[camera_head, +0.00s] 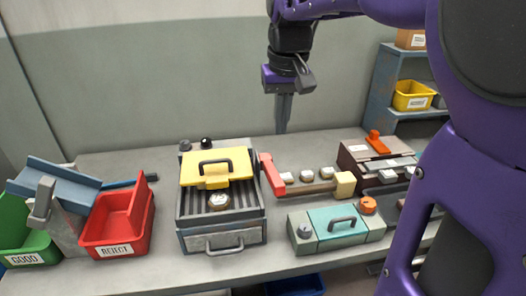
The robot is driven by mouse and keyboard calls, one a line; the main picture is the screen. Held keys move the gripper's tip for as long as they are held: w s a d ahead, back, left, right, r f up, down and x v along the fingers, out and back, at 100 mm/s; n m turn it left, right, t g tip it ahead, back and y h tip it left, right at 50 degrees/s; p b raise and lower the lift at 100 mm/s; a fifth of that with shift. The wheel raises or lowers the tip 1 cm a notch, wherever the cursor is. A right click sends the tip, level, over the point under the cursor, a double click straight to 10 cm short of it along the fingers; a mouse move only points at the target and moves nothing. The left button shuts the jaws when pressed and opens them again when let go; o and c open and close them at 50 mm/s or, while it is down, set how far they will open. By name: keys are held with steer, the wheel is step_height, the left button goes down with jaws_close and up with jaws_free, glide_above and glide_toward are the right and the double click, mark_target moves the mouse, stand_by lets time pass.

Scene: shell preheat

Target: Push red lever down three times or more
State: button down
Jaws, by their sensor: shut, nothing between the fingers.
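The red lever (272,174) stands at the right side of the grey box-like machine (221,239), upright and leaning a little. The machine has a yellow plate with a dark handle (216,172) on top and a round metal piece (219,201) on its ribbed bed. My gripper (284,125) points down with its fingers shut and empty. In the picture it is above and slightly right of the lever, apart from it, over the back of the bench.
A red REJECT bin (117,226) and a green GOOD bin (22,232) stand at the left. A teal-lidded box (335,224) is at front right, with a brown machine (376,160) behind it. A rod with a pale yellow block (344,184) lies right of the lever.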

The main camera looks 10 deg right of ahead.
steer(key=shift+f, duration=0.1)
steer(key=b, duration=0.2)
glide_above(277, 182)
step_height(277, 182, down, 12)
steer(key=shift+s+f, duration=0.3)
steer(key=shift+f, duration=0.5)
